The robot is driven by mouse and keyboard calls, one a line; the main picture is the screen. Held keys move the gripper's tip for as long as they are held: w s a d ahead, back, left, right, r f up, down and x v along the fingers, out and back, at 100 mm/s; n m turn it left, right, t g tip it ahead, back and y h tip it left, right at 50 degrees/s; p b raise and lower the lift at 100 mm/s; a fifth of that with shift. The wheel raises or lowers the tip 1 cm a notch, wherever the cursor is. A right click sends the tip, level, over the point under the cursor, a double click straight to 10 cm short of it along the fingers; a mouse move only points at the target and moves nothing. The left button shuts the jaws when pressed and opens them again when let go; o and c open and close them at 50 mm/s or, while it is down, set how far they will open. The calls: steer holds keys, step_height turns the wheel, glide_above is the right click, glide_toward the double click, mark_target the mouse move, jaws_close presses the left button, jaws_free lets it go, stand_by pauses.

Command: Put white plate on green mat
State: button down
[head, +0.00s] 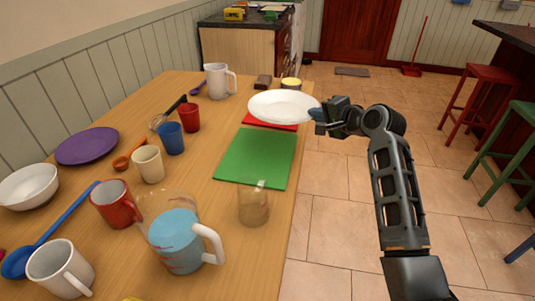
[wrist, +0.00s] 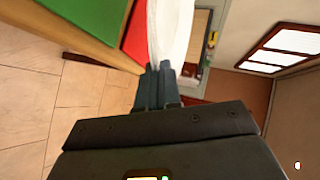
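The white plate (head: 283,106) is above the red mat (head: 270,122) near the right edge of the table in the head view. My gripper (head: 316,114) is at the plate's right rim. In the wrist view its two fingers (wrist: 158,75) are close together around the edge of the white plate (wrist: 172,28), so it looks shut on the rim. I cannot tell whether the plate touches the red mat. The green mat (head: 256,157) lies flat and empty in front of the red mat; its corner shows in the wrist view (wrist: 88,12).
A clear glass (head: 254,204) stands at the green mat's near edge, with a measuring jug (head: 178,240) to its left. Cups, including a blue one (head: 171,138), stand left of the mat. A yellow-topped tin (head: 291,84) is behind the plate. Floor is open right of the table.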

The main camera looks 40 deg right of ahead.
glide_above(290, 167)
step_height(290, 167, down, 6)
steer(key=shift+w+r, duration=0.1)
steer(key=shift+r, duration=0.05)
steer(key=shift+f, duration=2.05)
steer(key=c, duration=1.8)
jaws_free()
steer(key=shift+f, duration=0.15)
steer(key=shift+o, duration=1)
